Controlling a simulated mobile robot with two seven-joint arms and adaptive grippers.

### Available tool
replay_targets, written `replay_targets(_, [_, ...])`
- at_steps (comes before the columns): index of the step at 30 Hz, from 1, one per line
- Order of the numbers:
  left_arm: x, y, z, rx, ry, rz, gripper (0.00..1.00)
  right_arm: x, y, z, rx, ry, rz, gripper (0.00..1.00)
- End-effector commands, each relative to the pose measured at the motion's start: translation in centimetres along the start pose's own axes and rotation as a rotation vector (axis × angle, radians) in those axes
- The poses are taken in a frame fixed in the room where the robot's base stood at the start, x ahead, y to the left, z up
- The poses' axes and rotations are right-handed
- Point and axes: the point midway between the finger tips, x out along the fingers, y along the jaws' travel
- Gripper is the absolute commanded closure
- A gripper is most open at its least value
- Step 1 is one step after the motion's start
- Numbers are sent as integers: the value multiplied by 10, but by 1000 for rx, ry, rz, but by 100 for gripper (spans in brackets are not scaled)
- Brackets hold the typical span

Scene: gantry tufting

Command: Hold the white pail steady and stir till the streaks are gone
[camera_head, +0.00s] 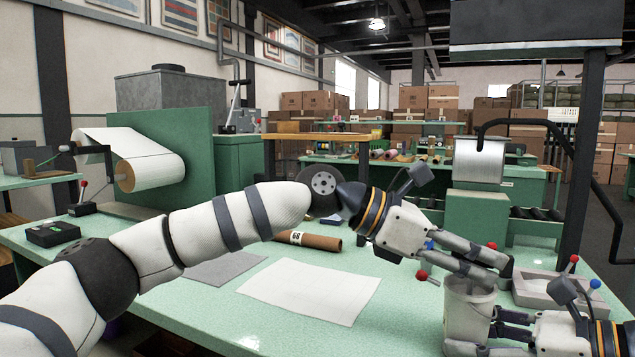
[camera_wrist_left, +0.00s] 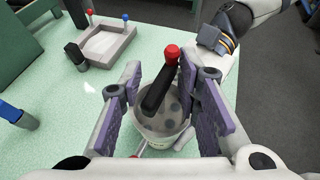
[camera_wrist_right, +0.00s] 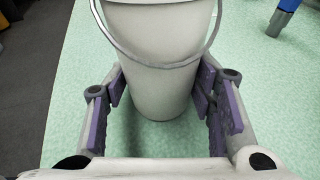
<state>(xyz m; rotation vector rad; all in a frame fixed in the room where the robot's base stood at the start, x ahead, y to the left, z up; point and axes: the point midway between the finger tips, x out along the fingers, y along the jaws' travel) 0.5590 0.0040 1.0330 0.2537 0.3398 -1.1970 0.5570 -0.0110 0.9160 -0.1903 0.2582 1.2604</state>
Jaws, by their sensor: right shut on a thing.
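The white pail (camera_head: 462,308) stands upright on the green table near its right front. My right gripper (camera_head: 488,332) is shut on the pail, with a finger against each side in the right wrist view (camera_wrist_right: 160,85). A dark stirring stick with a red ball end (camera_wrist_left: 160,88) leans in the pail. My left gripper (camera_head: 492,268) is above the pail, its fingers apart on either side of the stick; the stick looks closer to the right finger in the left wrist view. The pail's contents (camera_wrist_left: 172,113) are greyish with several darker spots. The stick's lower end is hidden.
A grey tray (camera_wrist_left: 107,43) with red-ended and blue-ended handles lies right of the pail in the head view. A white sheet (camera_head: 310,290), a grey sheet (camera_head: 215,268) and a brown tube (camera_head: 308,240) lie to the left. The front left tabletop is clear.

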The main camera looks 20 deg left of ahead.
Motion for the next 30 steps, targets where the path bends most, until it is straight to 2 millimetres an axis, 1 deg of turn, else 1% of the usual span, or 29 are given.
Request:
replay_targets(3, [0, -1, 0, -41, 7, 112, 70, 0, 0, -1, -1, 2, 0, 65])
replay_targets(17, [3, -5, -2, -194, 8, 424, 70, 0, 0, -1, 0, 2, 0, 65])
replay_targets(21, [3, -5, 0, -271, -2, 594, 70, 0, 0, -1, 0, 1, 0, 65])
replay_targets(22, [-2, -5, 2, -283, -8, 622, 70, 0, 0, -1, 0, 1, 0, 65])
replay_targets(23, [-12, -9, 3, -282, -9, 621, 70, 0, 0, -1, 0, 1, 0, 65])
replay_targets(24, [-21, -14, 4, -281, -9, 622, 70, 0, 0, -1, 0, 2, 0, 65])
replay_targets(30, [-64, -44, 9, -280, -10, 620, 70, 0, 0, -1, -1, 1, 0, 65])
